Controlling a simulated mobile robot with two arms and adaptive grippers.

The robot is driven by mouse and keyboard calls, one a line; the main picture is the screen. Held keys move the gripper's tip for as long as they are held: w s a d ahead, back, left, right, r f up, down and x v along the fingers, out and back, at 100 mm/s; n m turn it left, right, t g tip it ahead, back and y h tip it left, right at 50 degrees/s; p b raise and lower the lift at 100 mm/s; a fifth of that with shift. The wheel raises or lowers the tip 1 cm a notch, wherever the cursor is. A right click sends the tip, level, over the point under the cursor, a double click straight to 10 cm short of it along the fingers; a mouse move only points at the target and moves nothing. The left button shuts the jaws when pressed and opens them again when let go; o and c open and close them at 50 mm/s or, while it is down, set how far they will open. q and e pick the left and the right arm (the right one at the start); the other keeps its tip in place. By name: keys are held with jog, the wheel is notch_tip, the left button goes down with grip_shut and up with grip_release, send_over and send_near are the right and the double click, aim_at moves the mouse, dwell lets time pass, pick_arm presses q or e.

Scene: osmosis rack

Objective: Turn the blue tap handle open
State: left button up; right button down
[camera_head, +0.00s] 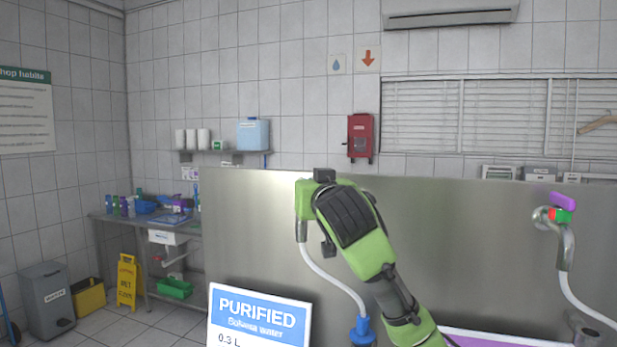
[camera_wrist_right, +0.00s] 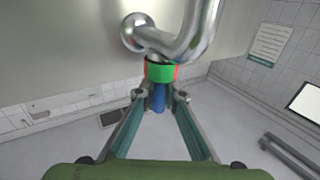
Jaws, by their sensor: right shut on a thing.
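The blue tap handle (camera_wrist_right: 158,98) shows in the right wrist view, just below a green and red collar (camera_wrist_right: 160,72) on a bent metal tap pipe (camera_wrist_right: 180,40). My right gripper (camera_wrist_right: 160,97) has its two fingertips on either side of the blue handle and is shut on it. In the head view my right gripper (camera_head: 318,190) is at the upper edge of the steel panel and hides the handle. Part of the tap spout (camera_head: 302,230) shows below it, with a white hose. My left gripper is not in view.
A second tap with a purple handle (camera_head: 562,201) stands at the right of the steel panel (camera_head: 460,225). A "PURIFIED" display (camera_head: 258,318) is at the panel's lower left. A white hose (camera_head: 335,277) runs down to a blue fitting (camera_head: 362,330) beside my right arm.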

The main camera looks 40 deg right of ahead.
jog(key=m+g+h+p, duration=0.1)
jog(key=m+g+h, duration=0.1)
jog(key=h, duration=0.1)
jog(key=shift+w+a+m, duration=0.1)
jog(key=shift+a+m, duration=0.05)
jog(key=shift+m, duration=0.15)
jog(key=shift+m+g+h, duration=1.7)
jog(key=shift+g+h, duration=0.1)
jog(key=shift+g, duration=0.5)
jog(key=shift+f+g, duration=0.1)
jog(key=shift+g, duration=0.4)
jog(key=c, duration=2.1)
grip_release()
jog(key=shift+d, duration=0.2)
jog(key=shift+c, duration=0.2)
jog(key=shift+a, duration=0.15)
jog(key=v, duration=1.2)
jog(key=shift+f, duration=0.25)
